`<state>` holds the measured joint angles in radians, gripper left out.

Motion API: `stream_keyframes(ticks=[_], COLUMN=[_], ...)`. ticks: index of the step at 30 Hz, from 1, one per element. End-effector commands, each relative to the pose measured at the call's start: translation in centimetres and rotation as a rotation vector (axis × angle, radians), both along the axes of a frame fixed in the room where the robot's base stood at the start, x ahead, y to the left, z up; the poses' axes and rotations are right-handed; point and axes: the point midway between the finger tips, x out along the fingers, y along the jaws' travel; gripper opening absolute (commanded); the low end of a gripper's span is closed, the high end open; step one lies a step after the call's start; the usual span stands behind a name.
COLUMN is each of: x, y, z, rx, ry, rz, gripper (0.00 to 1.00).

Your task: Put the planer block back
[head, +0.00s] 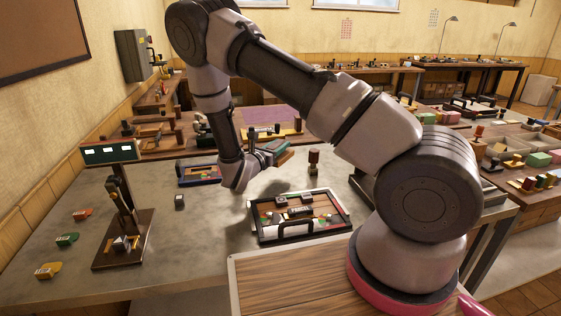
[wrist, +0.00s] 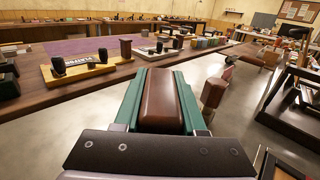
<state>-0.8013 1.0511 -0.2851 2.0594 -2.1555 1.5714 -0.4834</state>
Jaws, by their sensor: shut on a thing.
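My gripper (head: 276,152) is shut on a brown block with a rounded top, seen between its green jaws in the wrist view; I take this as the planer block (wrist: 160,100). The block is held in the air above the grey worktop, clear of any surface. Beyond it, a wooden stand with a white label (wrist: 72,70) and black knobs sits on a raised brown shelf. The same stand shows in the head view (head: 285,132). The block's underside is hidden.
A tray with a black handle (head: 297,232) lies on the worktop at the front, and a smaller blue-edged tray (head: 199,181) farther back. A brown-handled stamp (head: 313,163) stands right of my gripper. A press (head: 122,225) stands at left. The worktop centre is mostly free.

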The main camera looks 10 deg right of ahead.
Motion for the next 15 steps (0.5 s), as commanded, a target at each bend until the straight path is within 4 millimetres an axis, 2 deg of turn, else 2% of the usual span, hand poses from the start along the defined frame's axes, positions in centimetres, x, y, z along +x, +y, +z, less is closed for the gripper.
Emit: stream_keyframes(ticks=[5, 12, 15], x=[0.1, 0.0, 0.0], y=[0.0, 0.0, 0.0], z=[-1.4, -4.5, -4.9], rx=[0.0, 0.0, 0.001], ry=[-0.003, -0.001, -0.002], rz=[0.0, -0.001, -0.001], gripper=[0.0, 0.0, 0.0])
